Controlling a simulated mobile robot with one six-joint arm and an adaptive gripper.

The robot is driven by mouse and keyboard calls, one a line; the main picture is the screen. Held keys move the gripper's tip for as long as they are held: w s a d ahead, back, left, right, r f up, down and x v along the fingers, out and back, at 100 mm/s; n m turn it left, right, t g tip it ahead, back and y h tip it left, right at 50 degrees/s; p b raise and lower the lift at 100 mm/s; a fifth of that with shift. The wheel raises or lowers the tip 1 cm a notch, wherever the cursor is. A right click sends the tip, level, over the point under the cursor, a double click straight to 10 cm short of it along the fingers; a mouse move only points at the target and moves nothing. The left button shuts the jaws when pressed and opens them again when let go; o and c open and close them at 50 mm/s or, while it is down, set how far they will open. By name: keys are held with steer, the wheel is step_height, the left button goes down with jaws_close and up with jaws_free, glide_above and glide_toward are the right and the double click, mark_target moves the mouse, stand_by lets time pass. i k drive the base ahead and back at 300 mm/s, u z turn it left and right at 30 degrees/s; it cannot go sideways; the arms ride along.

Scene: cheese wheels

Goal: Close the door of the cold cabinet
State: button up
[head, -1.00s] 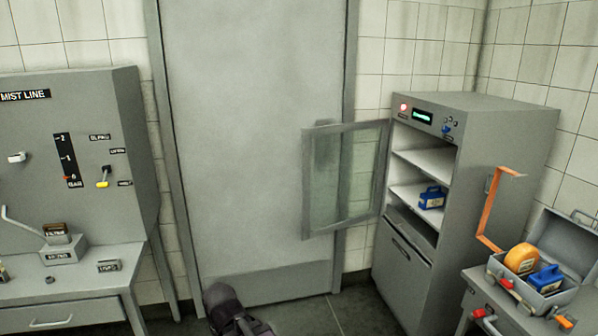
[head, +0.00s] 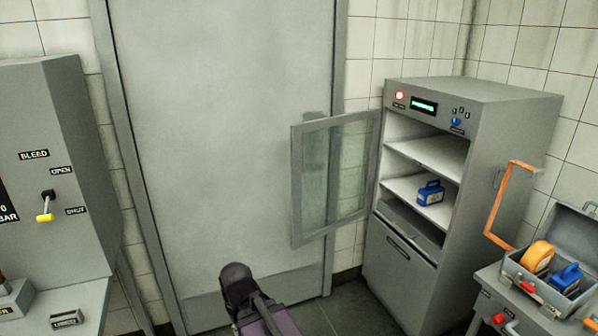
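The cold cabinet (head: 500,150) stands at the right against the tiled wall. Its glass door (head: 334,178) with a grey frame hangs wide open to the left, hinged at the cabinet's left front edge. Inside, a blue object with a pale label (head: 430,193) sits on a white shelf. A red light and a green display show on the panel above the opening. Part of my arm shows at the bottom centre, below and left of the door and apart from it in the picture. My gripper's fingers cannot be made out.
A grey bench (head: 490,285) at the lower right bears an open metal box with an orange and a blue item. An orange frame (head: 510,205) is beside the cabinet. A grey console (head: 55,160) with a yellow-tipped lever is at the left. Some floor before the cabinet is clear.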

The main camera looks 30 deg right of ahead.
mark_target(297, 130)
steer(key=z, duration=0.45)
steer(key=i, duration=0.85)
steer(key=z, duration=0.4)
